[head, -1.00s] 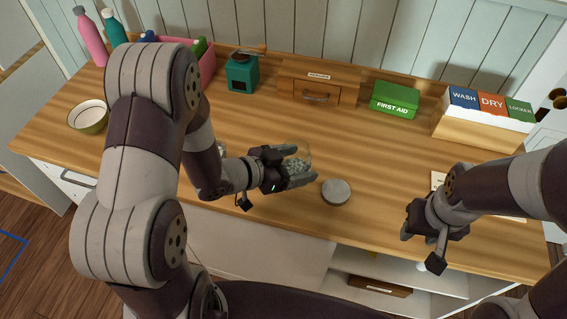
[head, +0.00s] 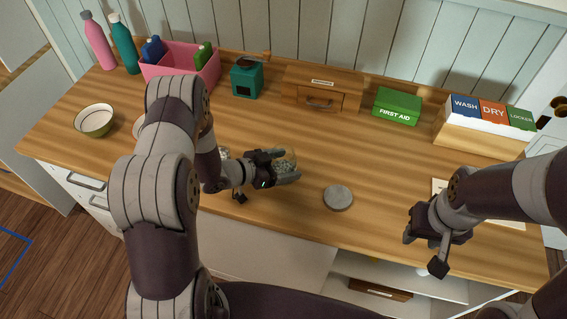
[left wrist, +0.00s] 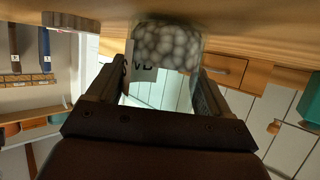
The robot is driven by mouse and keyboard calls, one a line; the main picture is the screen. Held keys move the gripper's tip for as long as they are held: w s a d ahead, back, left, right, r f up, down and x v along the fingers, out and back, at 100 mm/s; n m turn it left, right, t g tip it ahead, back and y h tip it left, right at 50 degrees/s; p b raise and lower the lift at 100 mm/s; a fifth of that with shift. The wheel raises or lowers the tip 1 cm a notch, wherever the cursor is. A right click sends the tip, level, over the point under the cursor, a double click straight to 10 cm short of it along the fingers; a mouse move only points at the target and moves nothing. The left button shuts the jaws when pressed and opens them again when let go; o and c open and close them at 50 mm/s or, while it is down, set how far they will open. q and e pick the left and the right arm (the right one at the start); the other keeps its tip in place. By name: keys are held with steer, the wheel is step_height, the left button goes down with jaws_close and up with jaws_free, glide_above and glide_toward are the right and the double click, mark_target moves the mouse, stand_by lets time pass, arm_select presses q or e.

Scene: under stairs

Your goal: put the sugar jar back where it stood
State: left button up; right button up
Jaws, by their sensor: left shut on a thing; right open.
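The sugar jar (head: 290,160) is a clear jar with pale, rounded lumps inside. My left gripper (head: 286,167) is shut on it, low over the front middle of the wooden counter (head: 240,128). The jar (left wrist: 167,45) fills the top middle of the left wrist view, between the two fingers, with part of a pale label showing. I cannot tell if it touches the counter. A round grey disc (head: 338,197) lies to the right of the jar, apart from it. My right gripper (head: 424,246) is open and empty at the counter's front right.
Along the back stand a pink bin (head: 182,72), a teal box (head: 246,78), a small wooden drawer unit (head: 318,94), a green first aid box (head: 397,106) and a sorter box (head: 480,133). A bowl (head: 94,121) is at the left.

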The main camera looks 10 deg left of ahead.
arm_select(q)
steer(key=shift+f, duration=0.2)
steer(key=o, duration=1.7)
steer(key=shift+o, duration=0.2)
steer(key=shift+r, duration=0.1)
steer(key=shift+a+r, duration=0.15)
steer(key=shift+r, duration=0.05)
steer(key=b+v, duration=0.1)
steer(key=v, duration=1)
steer(key=shift+s+a, duration=0.2)
steer(key=shift+s, duration=0.15)
steer(key=shift+r, duration=0.1)
